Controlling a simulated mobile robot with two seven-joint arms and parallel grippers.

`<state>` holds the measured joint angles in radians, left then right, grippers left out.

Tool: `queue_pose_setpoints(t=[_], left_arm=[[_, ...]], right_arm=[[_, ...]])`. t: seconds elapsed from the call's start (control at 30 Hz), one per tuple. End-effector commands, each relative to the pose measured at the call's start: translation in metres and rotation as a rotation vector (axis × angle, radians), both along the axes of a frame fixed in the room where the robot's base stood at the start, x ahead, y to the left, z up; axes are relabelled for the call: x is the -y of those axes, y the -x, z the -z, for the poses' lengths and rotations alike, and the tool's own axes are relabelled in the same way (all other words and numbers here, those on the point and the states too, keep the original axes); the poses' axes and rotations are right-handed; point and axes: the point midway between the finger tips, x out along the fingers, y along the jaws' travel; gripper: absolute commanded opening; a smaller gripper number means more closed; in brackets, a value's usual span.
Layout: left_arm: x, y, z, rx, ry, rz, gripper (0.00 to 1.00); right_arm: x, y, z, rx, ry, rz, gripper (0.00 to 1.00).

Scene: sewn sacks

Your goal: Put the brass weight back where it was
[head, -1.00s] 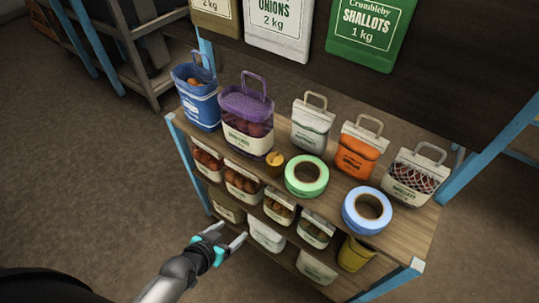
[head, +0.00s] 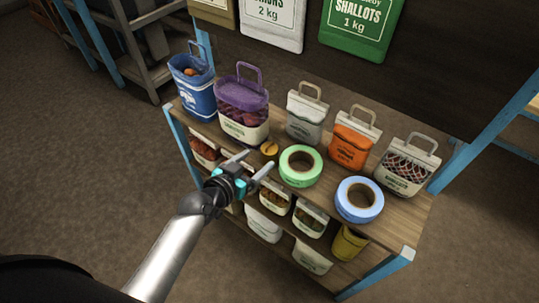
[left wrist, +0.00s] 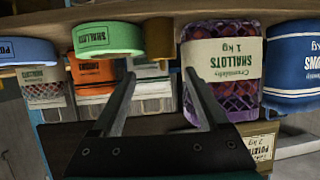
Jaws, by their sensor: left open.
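The brass weight (head: 269,149) is a small golden cylinder on the top shelf, between the purple-topped sack and the green tape roll. It also shows in the left wrist view (left wrist: 157,38), where the picture is upside down. My left gripper (head: 259,159) is open and empty at the shelf's front edge, its fingers pointing toward the weight. In the left wrist view the weight lies beyond the gap between the two fingertips (left wrist: 160,74), apart from them. My right gripper is not in view.
The green tape roll (head: 300,166) stands close right of the weight, the purple-topped sack (head: 242,103) close left. A blue tape roll (head: 359,200), an orange sack (head: 353,140) and a white sack (head: 305,115) share the shelf (head: 398,218). Several small sacks fill the lower shelves.

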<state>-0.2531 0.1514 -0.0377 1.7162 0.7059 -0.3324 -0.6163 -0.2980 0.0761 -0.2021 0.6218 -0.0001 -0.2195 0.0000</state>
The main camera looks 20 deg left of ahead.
Motion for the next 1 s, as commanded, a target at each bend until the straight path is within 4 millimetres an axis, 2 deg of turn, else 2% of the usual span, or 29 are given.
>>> queue_pose_setpoints(t=[0.1,0.37,0.67,1.0], left_arm=[[0.003,-0.012,0.006,0.000,0.001,0.000,0.77],[0.006,-0.026,0.011,0.000,0.001,0.000,0.77],[0.012,-0.060,0.026,0.000,0.001,0.000,0.77],[0.013,-0.064,0.027,-0.001,-0.001,0.000,0.77]], right_arm=[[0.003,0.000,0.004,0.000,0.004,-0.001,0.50],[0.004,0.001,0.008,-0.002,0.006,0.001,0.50],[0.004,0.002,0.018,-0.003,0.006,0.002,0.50],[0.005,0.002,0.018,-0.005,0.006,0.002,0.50]])
